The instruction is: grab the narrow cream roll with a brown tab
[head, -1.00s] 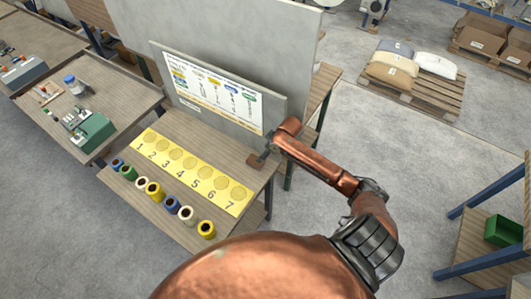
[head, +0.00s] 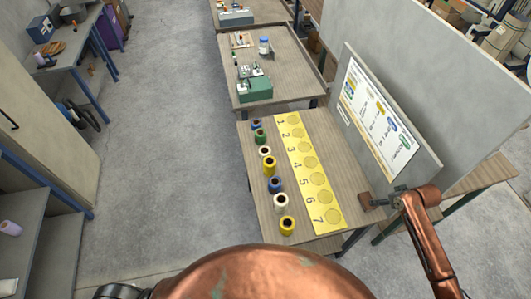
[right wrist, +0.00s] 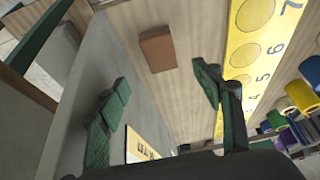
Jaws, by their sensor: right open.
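Two cream rolls stand in the row beside the yellow numbered strip (head: 309,170) in the head view: one is third from the far end (head: 264,151), the other is second from the near end (head: 280,203). The far one looks shorter. I cannot make out a brown tab on either. My right gripper (head: 385,198) is at the table's right edge, beside a brown block (head: 367,201) and well away from the rolls. In the right wrist view the gripper (right wrist: 160,76) is open and empty, with the brown block (right wrist: 157,50) beyond its fingers. My left gripper is not in view.
Blue, green and yellow rolls (head: 287,226) share the row with the cream ones. A grey panel with a chart (head: 378,118) stands along the table's right side. A second table with a green box (head: 254,89) lies beyond. Floor left of the table is clear.

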